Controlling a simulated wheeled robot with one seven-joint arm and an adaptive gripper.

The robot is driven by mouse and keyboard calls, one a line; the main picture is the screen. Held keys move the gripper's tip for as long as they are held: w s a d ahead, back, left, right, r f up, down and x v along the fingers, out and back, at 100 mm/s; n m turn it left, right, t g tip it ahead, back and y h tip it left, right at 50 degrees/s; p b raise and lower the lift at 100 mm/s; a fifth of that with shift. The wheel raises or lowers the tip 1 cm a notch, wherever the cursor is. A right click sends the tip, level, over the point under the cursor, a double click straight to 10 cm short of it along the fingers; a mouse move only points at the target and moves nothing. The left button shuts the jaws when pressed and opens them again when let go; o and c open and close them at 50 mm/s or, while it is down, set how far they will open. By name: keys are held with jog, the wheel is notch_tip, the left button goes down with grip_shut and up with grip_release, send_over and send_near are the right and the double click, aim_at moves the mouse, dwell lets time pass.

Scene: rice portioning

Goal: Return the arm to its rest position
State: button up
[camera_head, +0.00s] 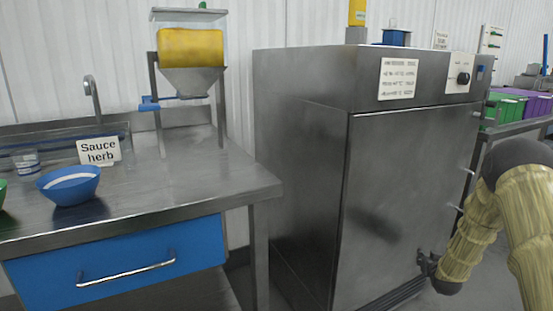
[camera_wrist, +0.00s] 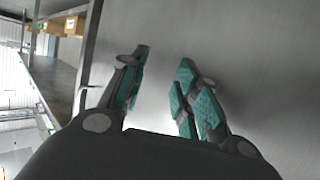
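My arm is at the right of the head view, in a tan ribbed sleeve. My gripper (camera_head: 428,264) points at the lower front of a steel cabinet (camera_head: 405,190). In the wrist view my gripper (camera_wrist: 162,85) shows two dark fingers with teal pads, spread apart with nothing between them. The grey cabinet face (camera_wrist: 240,40) fills the view behind the fingers. From these views I cannot tell whether the fingertips touch the cabinet.
A steel counter (camera_head: 150,190) at left carries a blue bowl (camera_head: 70,185), a "Sauce herb" sign (camera_head: 99,150) and a hopper (camera_head: 192,60) with yellow contents. A blue drawer (camera_head: 120,262) has a metal handle. Purple and green crates (camera_head: 505,105) stand on a bench at right.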

jog(key=s+a+f+n+g+y, duration=0.1)
jog(key=s+a+f+g+y, duration=0.3)
jog(key=s+a+f, duration=1.6)
jog(key=s+a+f+n+g, duration=0.15)
jog(key=s+a, duration=0.35)
jog(key=s, duration=0.6)
jog(key=s+a+g, duration=0.3)
jog(key=s+a, duration=0.3)
jog(key=s, duration=0.4)
jog(key=s+a+n+g, duration=0.1)
jog(key=s+a+g, duration=0.3)
jog(key=s, duration=0.7)
jog(key=s+a+r, duration=0.2)
jog(key=s+a, duration=0.1)
jog(key=s, duration=0.3)
notch_tip(320, 180, up, 27)
jog(key=p, duration=2.7)
jog(key=shift+f+p, duration=0.2)
jog(key=shift+p, duration=0.2)
